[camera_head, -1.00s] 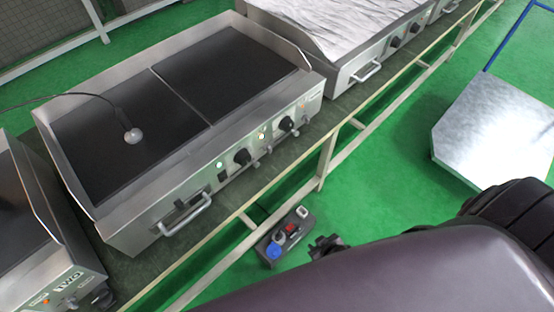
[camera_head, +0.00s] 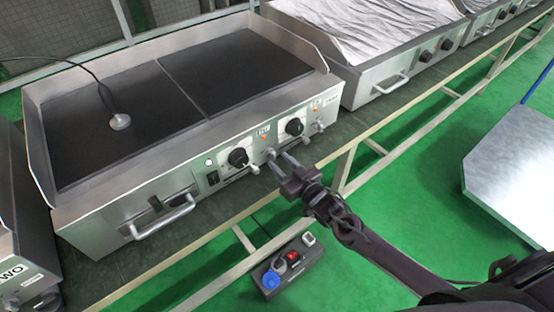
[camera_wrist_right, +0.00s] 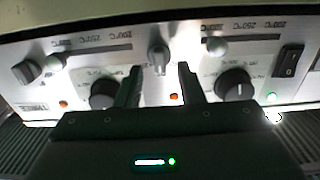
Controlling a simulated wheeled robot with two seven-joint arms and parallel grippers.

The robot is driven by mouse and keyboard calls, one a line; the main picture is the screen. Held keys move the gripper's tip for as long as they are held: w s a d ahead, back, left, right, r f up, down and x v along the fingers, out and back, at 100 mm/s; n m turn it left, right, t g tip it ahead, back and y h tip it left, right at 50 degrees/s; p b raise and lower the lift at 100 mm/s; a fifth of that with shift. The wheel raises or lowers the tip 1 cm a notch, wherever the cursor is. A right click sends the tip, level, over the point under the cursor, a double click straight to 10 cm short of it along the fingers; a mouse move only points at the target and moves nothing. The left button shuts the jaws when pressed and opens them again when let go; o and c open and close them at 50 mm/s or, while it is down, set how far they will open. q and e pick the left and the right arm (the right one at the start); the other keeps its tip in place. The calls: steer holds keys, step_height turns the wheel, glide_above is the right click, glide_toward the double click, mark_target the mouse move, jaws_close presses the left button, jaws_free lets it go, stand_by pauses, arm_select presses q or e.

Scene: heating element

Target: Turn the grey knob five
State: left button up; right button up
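The griddle (camera_head: 110,210) has a steel front panel with black dials, one (camera_head: 238,157) at left and another (camera_head: 294,127) at right, and small grey knobs along its lower edge. My right gripper (camera_head: 276,160) reaches its two fingers to the panel between these dials. In the right wrist view the gripper (camera_wrist_right: 160,78) is open, its fingers apart. A grey knob (camera_wrist_right: 158,55) shows between and just beyond the fingertips; I cannot tell if they touch it. Another grey knob (camera_wrist_right: 215,47) is to its right. No number marking knob five is readable. My left gripper is not in view.
A cable with a round grey end (camera_head: 120,121) lies on the black hotplate. A bar handle (camera_head: 163,219) sticks out at the panel's left. Another griddle (camera_head: 400,78) stands to the right. A socket box (camera_head: 287,268) is below the bench.

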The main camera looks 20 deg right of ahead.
mark_target(272, 154)
steer(key=shift+x, duration=1.4)
steer(key=c, duration=0.7)
